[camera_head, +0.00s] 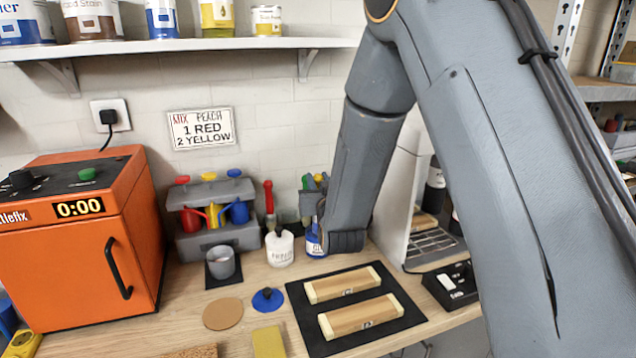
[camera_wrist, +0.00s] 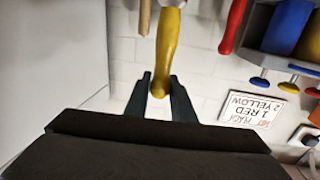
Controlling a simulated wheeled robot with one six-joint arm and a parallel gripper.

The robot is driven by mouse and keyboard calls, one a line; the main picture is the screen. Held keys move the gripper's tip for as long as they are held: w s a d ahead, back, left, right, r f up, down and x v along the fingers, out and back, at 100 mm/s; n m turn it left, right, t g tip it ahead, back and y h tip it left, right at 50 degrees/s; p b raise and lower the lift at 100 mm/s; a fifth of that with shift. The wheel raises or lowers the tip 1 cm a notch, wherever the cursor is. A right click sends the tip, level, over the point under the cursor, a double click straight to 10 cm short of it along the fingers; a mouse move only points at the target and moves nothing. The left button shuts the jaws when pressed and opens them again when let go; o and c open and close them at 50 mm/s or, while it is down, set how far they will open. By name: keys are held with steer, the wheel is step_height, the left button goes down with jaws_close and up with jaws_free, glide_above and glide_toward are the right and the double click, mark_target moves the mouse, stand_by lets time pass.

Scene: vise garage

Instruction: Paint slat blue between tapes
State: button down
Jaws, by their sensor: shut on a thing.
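Two wooden slats, the back one (camera_head: 343,285) and the front one (camera_head: 358,317), lie on a black mat (camera_head: 317,344). In the head view my arm mostly hides the gripper, behind the mat near a blue-labelled jar (camera_head: 314,241). A blue pouring cup (camera_head: 237,213) hangs in the grey rack (camera_head: 215,240).
A red-handled tool (camera_head: 269,197) stands at a white jar (camera_head: 280,249). A grey cup (camera_head: 221,263), a blue knobbed disc (camera_head: 268,300), a cork disc (camera_head: 222,314) and a yellow block (camera_head: 268,342) lie left of the mat. An orange oven (camera_head: 75,260) stands far left.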

steer(key=shift+r+p, duration=1.4)
steer(key=shift+r, duration=1.65)
steer(key=shift+f, duration=0.1)
